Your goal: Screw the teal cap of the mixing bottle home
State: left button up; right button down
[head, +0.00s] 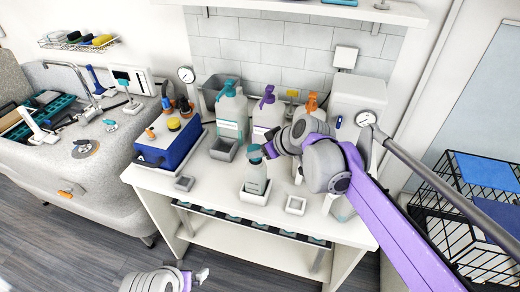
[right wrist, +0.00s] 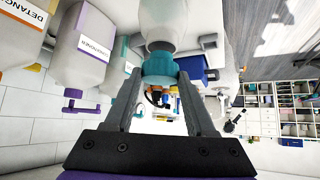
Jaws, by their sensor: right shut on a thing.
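The mixing bottle (head: 257,177) is a clear-grey bottle standing upright in a white square holder (head: 252,197) near the counter's front. Its teal cap (head: 254,153) sits at its top. My right gripper (head: 264,153) reaches it from the right and is shut on the cap. In the right wrist view the teal cap (right wrist: 160,68) lies between the two fingers, with the bottle body (right wrist: 170,22) beyond it. How far the cap is threaded cannot be told. My left gripper (head: 202,274) is low at the bottom edge, away from the counter; its jaws are too small to read.
Pump bottles with teal (head: 231,110), purple (head: 268,108) and orange (head: 311,104) tops stand behind. A grey bin (head: 224,149), a small white tray (head: 296,205) and a blue box (head: 168,141) are nearby. A wire crate (head: 465,215) stands right.

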jog(key=shift+f+b, duration=0.5)
jog(key=shift+f, duration=0.6)
dwell(0.3)
jog(key=shift+s+a+m+t+h, duration=0.15)
jog(key=shift+m+t+h, duration=0.1)
jog(key=shift+m+h, duration=0.25)
jog(key=shift+s+a+m+t+h, duration=0.1)
jog(key=shift+m+t+h, duration=0.2)
jog(key=shift+m, duration=0.3)
jog(key=shift+a+m+t+h, duration=0.1)
jog(key=shift+m+t+h, duration=0.25)
jog(key=shift+m+h, duration=0.65)
jog(key=shift+m, duration=0.3)
